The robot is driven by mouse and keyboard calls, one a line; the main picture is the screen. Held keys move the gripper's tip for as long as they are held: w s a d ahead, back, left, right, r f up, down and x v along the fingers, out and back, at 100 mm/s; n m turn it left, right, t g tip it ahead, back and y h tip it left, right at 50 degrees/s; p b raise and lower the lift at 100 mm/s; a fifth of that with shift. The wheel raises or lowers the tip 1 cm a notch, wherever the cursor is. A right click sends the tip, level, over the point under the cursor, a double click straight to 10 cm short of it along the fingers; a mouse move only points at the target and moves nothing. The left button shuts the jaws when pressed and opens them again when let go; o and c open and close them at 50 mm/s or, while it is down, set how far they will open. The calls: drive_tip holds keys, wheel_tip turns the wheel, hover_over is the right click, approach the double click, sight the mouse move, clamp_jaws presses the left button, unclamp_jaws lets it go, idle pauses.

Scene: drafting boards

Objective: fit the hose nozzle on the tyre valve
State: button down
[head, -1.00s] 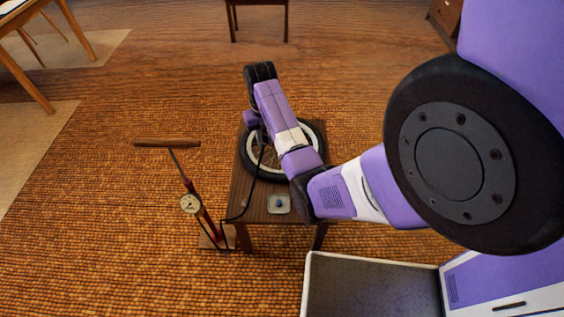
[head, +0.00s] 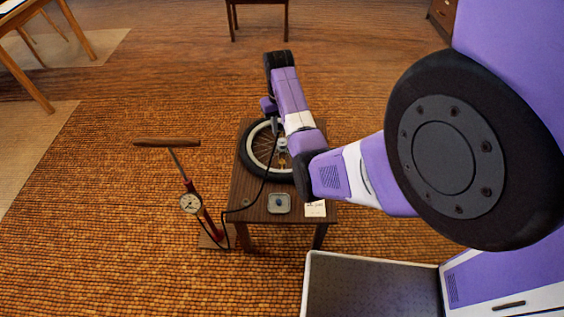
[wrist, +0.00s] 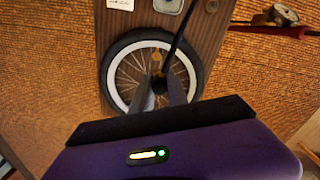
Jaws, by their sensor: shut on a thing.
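The wheel, with a black tyre and white rim (head: 250,163), lies flat on a small dark wooden table (head: 245,200). It also shows in the wrist view (wrist: 113,75). My gripper (wrist: 160,88) is above the wheel, its grey fingers shut on the black hose nozzle (wrist: 159,84). In the head view my gripper (head: 275,128) is small and partly hidden by my wrist. The black hose (head: 263,182) runs from the nozzle over the table's left edge to the pump. A brass-coloured piece (wrist: 155,61) shows just beyond the fingertips. I cannot make out the tyre valve.
The red floor pump (head: 208,220), with a wooden handle (head: 167,143) and round gauge (head: 191,203), stands left of the table.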

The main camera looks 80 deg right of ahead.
drive_tip(key=shift+s+d, duration=0.4)
drive_tip(key=shift+d, duration=0.15)
drive_tip(key=shift+f, duration=0.15)
drive_tip(key=shift+f+b, duration=4)
drive_tip(key=shift+f, duration=2.9)
drive_tip(key=shift+f+b, duration=0.65)
drive_tip(key=shift+f, duration=0.7)
drive_tip(key=c, duration=1.2)
unclamp_jaws()
drive_tip(key=shift+r, duration=0.1)
wheel_tip(320, 180, up, 8)
drive_tip(key=p, duration=0.1)
drive_tip(key=shift+p, duration=0.4)
